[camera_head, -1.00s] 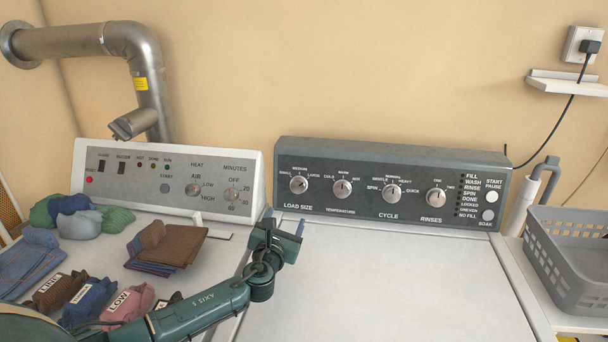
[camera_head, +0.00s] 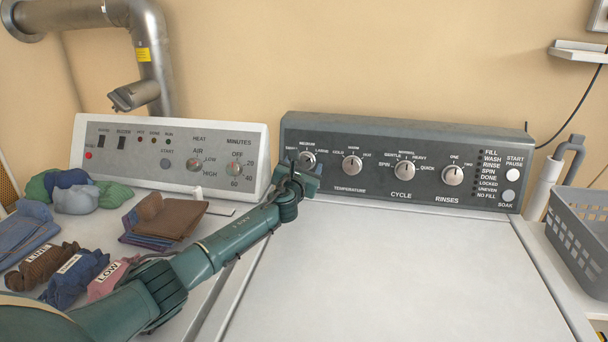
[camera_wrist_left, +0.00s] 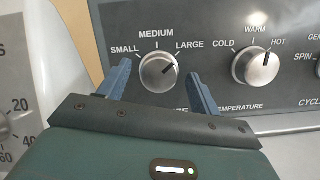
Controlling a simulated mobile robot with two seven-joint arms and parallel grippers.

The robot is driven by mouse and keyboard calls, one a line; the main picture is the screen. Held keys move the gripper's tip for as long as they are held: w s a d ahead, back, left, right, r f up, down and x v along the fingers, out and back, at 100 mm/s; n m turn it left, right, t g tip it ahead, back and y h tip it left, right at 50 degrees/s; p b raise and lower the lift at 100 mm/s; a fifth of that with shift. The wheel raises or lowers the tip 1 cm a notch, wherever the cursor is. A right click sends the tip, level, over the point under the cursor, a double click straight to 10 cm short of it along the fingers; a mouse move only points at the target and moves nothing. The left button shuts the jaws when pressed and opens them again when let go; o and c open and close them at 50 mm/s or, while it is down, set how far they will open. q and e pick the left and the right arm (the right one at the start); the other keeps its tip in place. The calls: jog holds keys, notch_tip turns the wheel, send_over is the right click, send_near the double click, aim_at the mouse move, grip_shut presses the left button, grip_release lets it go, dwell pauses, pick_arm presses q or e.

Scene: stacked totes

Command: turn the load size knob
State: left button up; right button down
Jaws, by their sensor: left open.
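The load size knob (camera_head: 307,159) is the leftmost round silver knob on the dark washer panel (camera_head: 420,127). In the left wrist view the same knob (camera_wrist_left: 159,72) sits below the words SMALL, MEDIUM and LARGE, and its pointer line points up and right toward LARGE. My left gripper (camera_head: 306,172) is just in front of and below this knob, hiding its label in the head view. In the left wrist view its two blue fingers (camera_wrist_left: 160,85) are open, one on each side of the knob, with visible gaps. My right gripper is not in view.
The temperature knob (camera_head: 352,166) is close on the right, with the cycle (camera_head: 403,170) and rinses (camera_head: 453,175) knobs beyond. The dryer panel (camera_head: 168,155) stands on the left. Folded cloths (camera_head: 170,218) lie on the dryer top. The washer lid (camera_head: 400,270) is clear.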

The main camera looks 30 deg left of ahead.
pick_arm(q)
jog(key=shift+w, duration=0.25)
jog(key=shift+c, duration=0.4)
jog(key=c, duration=0.9)
